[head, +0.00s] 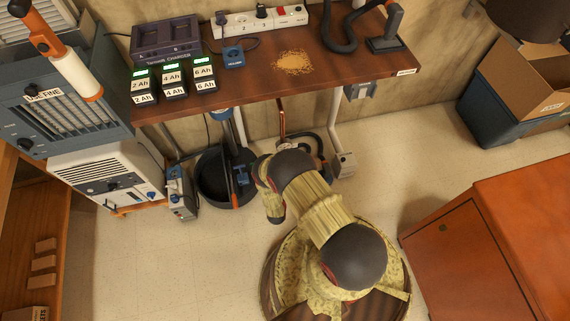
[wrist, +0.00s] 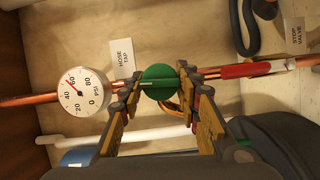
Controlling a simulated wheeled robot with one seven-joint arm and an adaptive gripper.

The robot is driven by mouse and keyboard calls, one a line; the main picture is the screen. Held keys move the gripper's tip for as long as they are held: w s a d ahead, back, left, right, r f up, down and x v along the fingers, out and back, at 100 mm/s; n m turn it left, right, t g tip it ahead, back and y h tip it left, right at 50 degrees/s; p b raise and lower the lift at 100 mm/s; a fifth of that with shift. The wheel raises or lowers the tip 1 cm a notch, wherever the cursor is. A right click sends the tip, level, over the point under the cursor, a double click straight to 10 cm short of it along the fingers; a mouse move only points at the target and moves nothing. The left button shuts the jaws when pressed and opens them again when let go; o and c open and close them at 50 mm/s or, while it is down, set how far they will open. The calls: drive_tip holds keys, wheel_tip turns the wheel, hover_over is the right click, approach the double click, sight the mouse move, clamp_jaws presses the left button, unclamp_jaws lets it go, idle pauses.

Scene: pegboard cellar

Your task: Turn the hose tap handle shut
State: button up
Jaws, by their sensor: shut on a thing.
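The hose tap handle is a round green knob (wrist: 160,78) on a copper pipe in the wrist view. A pale mark on it runs roughly along the pipe. A "HOSE TAP" label (wrist: 122,56) is on the wall, up and left of it. My gripper (wrist: 159,86) is shut on the green handle, one finger at its left side and one at its right. In the head view my arm reaches in under the workbench; the handle and fingertips are hidden there.
A pressure gauge (wrist: 82,91) sits left of the handle. A red lever (wrist: 243,70) lies along the pipe to the right, near a "STOP VALVE" label (wrist: 295,36). The workbench (head: 345,75) overhangs the area. A dark tub (head: 210,182) and an orange cabinet (head: 480,250) flank my arm.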

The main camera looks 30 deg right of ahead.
drive_tip(key=shift+f+n+t, duration=0.1)
drive_tip(key=shift+n+t, duration=0.2)
drive_tip(key=shift+n, duration=0.2)
drive_tip(key=o, duration=1.2)
drive_tip(key=shift+c, duration=0.2)
drive_tip(key=v, duration=1.2)
drive_tip(key=shift+w+a, duration=0.1)
